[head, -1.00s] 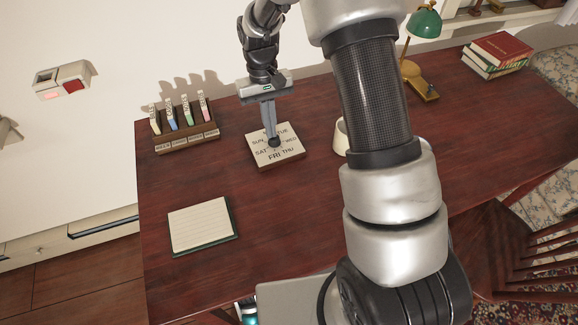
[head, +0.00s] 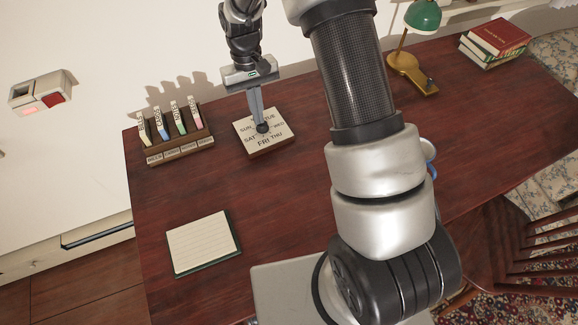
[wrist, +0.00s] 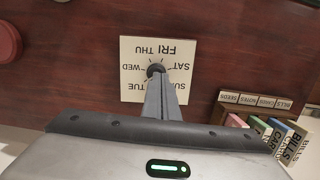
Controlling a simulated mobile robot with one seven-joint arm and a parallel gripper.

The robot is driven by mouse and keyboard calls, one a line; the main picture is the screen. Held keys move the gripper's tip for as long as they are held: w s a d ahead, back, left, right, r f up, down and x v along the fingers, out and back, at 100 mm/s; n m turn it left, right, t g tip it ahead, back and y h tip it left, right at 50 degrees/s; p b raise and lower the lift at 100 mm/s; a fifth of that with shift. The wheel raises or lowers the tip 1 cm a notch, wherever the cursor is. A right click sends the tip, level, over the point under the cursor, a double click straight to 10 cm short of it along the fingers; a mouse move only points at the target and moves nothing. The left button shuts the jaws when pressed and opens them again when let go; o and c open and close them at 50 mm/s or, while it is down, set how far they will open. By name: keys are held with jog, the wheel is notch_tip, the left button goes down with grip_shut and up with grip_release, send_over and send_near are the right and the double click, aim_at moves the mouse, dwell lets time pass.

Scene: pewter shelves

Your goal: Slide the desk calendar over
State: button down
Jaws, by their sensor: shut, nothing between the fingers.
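The desk calendar (head: 281,120) is a square cream block with day names in a ring, lying flat on the dark red-brown desk (head: 330,215). It also shows in the wrist view (wrist: 130,88), upside down. My gripper (head: 262,127) points down at the calendar, and its fingers are shut with nothing between them. The fingertips (wrist: 156,70) meet the dark spot near the middle of the dial and look to be on it. They hide part of the face, including some lettering.
A wooden card holder (head: 180,151) with coloured tabs stands left of the calendar. A notepad (head: 203,243) lies nearer me. A green lamp (head: 424,17) and stacked books (head: 495,42) are at the right. A red round object (wrist: 8,43) shows in the wrist view. Bare desk surrounds the calendar.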

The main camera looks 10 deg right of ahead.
jog(key=shift+w+r, duration=0.1)
jog(key=shift+r, duration=0.2)
jog(key=w, duration=0.4)
jog(key=w+a, duration=0.1)
jog(key=w, duration=0.2)
jog(key=w+a+p, duration=0.1)
jog(key=w, duration=0.3)
jog(key=shift+w+a+r, duration=0.1)
jog(key=shift+w+a, duration=0.05)
jog(key=shift+w, duration=0.15)
